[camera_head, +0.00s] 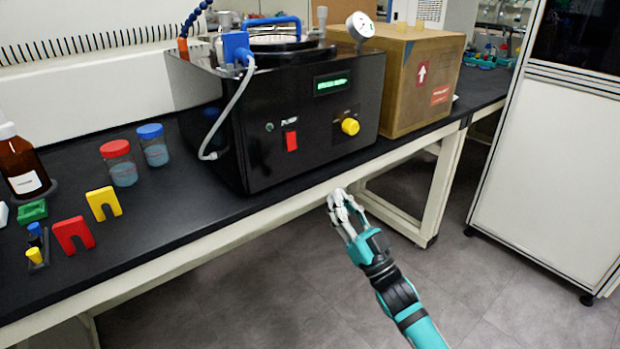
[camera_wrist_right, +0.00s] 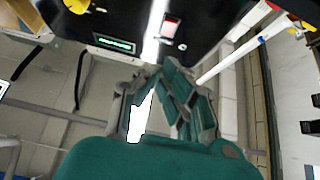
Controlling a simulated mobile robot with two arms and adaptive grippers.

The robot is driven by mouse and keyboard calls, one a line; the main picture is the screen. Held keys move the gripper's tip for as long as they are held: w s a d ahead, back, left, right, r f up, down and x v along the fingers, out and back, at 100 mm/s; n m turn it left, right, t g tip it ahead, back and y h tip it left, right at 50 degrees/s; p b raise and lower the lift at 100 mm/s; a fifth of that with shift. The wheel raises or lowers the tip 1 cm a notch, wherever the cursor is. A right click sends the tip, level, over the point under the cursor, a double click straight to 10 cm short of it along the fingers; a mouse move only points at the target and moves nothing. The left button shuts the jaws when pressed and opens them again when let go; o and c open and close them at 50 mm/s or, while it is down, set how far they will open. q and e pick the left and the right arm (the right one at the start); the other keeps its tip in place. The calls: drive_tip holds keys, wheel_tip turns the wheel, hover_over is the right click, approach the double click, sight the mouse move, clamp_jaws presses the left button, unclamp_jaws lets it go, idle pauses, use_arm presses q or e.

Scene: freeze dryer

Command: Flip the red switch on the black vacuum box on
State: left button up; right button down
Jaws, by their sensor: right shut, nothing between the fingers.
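The black vacuum box (camera_head: 262,166) stands on the dark bench, its front panel facing me. Its red switch (camera_head: 291,141) is on the panel, left of a yellow knob (camera_head: 350,126) and below a lit green display (camera_head: 331,85). My right gripper (camera_head: 338,198) is shut and empty, in front of the bench edge, below and right of the switch and apart from it. In the right wrist view the panel appears upside down, with the red switch (camera_wrist_right: 171,27) beyond the fingertips (camera_wrist_right: 152,72). I cannot tell the switch's position. My left gripper is not in view.
A cardboard box (camera_head: 420,75) stands right of the vacuum box. Red-lidded (camera_head: 119,163) and blue-lidded (camera_head: 153,145) jars, a brown bottle (camera_head: 24,165) and small coloured blocks are on the left. A white cabinet (camera_head: 545,165) stands at right. Floor before the bench is clear.

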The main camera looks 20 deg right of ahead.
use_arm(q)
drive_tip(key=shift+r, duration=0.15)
use_arm(e)
drive_tip(key=shift+s+r+y, duration=0.1)
drive_tip(key=shift+r+y, duration=0.15)
drive_tip(key=shift+y, duration=0.05)
approach(293, 134)
wheel_tip(293, 134, up, 4)
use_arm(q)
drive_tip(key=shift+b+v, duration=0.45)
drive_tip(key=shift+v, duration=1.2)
use_arm(e)
drive_tip(key=shift+w+a+f, duration=0.15)
drive_tip(key=shift+w+a, duration=0.05)
drive_tip(key=shift+w, duration=0.4)
drive_tip(key=shift+w+a+f, duration=0.15)
drive_tip(key=shift+w+a, duration=0.1)
drive_tip(key=shift+w, duration=0.4)
drive_tip(key=shift+w+a+f, duration=0.2)
drive_tip(key=shift+w, duration=0.4)
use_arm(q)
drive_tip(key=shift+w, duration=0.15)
